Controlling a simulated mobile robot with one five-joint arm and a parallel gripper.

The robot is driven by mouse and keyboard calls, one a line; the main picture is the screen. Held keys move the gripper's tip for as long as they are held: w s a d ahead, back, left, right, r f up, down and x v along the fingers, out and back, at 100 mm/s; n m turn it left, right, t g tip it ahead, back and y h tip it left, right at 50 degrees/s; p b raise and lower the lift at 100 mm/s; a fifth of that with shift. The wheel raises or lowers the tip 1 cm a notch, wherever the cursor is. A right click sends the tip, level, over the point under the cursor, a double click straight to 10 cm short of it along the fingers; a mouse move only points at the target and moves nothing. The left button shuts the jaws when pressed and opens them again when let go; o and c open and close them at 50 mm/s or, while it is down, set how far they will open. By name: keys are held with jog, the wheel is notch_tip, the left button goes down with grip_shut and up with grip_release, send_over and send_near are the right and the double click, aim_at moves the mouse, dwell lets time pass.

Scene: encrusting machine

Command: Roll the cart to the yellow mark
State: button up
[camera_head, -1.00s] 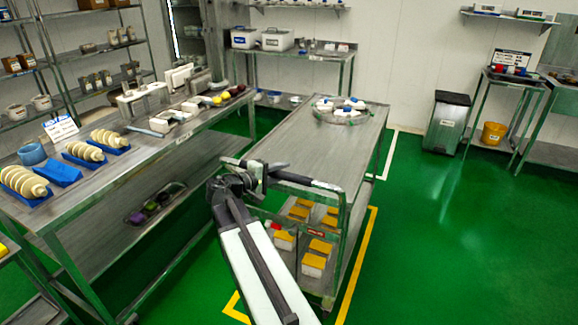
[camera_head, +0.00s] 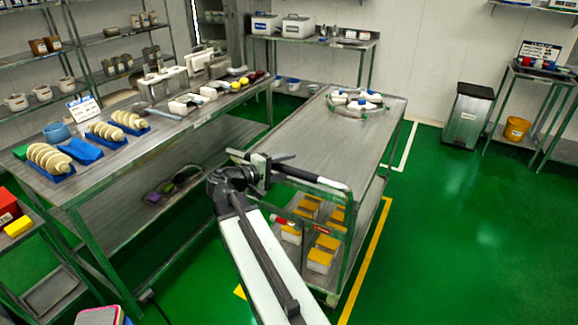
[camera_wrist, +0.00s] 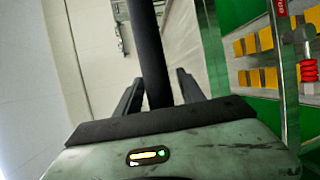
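The steel cart (camera_head: 300,150) stands in the middle of the head view, its near end towards me. It bears a ring of white pieces with blue tops, with yellow-topped boxes on its lower shelf. My gripper (camera_head: 262,170) is at the cart's near-end handle (camera_head: 315,182). The yellow mark (camera_head: 370,255) on the floor runs along the cart's right side; a short piece shows left of my arm. The rest is hidden by the cart and my arm.
A long steel table (camera_head: 150,175) stands left of the cart, with a floor gap between. A white floor line (camera_head: 408,148) lies by the cart's far right corner. A bin (camera_head: 467,118) stands at the back right. The green floor at the right is clear.

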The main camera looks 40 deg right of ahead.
aim_at(276, 168)
jog(key=a, duration=0.2)
jog(key=a+r+p, duration=0.1)
jog(key=a, duration=0.4)
jog(key=shift+a+r, duration=0.2)
jog(key=shift+a, duration=0.15)
jog(key=shift+r+p, duration=0.15)
jog(key=shift+p, duration=0.2)
jog(key=a+f+y+p, duration=0.2)
jog(key=a+y, duration=0.3)
jog(key=a, duration=0.4)
jog(key=s+a+f+y+p, duration=0.1)
jog(key=a+f+y+p, duration=0.2)
jog(key=a, duration=0.6)
jog(key=s+a+f+y+p, duration=0.1)
jog(key=a+f+y+p, duration=0.2)
jog(key=a+f+y, duration=0.3)
jog(key=a+y, duration=0.2)
jog(key=a, duration=0.2)
jog(key=shift+s+m, duration=0.2)
jog(key=shift+m, duration=0.2)
jog(key=shift+d, duration=0.1)
